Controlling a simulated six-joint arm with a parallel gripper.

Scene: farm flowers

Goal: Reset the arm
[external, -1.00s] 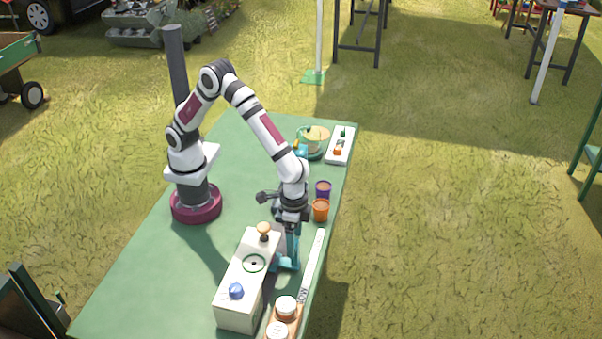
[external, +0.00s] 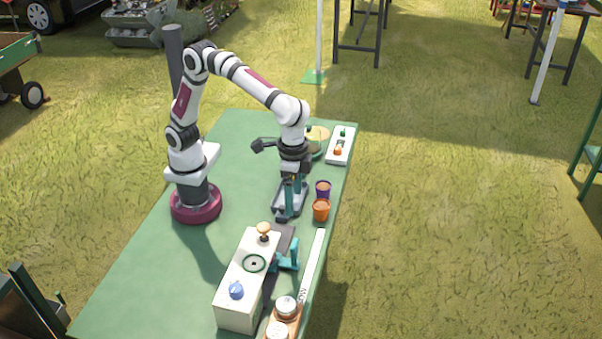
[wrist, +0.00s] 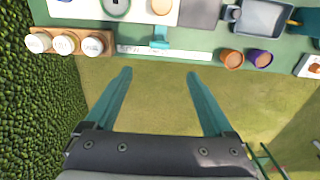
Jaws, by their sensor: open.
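My gripper (external: 293,187) hangs from the raised arm above the green table, in front of a grey tray in the external view. Its two teal fingers show in the wrist view (wrist: 158,74), wide apart with nothing between them. A teal bracket-like piece (external: 289,257) stands at the right side of the white box (external: 238,302), well apart from the gripper. The bracket also shows in the wrist view (wrist: 160,38), beyond the fingertips. The fingertips are partly hard to make out against the tray in the external view.
The grey tray (wrist: 262,17) lies near the purple pot (external: 323,188) and orange pot (external: 321,210). A wooden rack with white-lidded jars (wrist: 68,42) and a white label strip (external: 313,262) lie along the table edge. The table's left part is clear.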

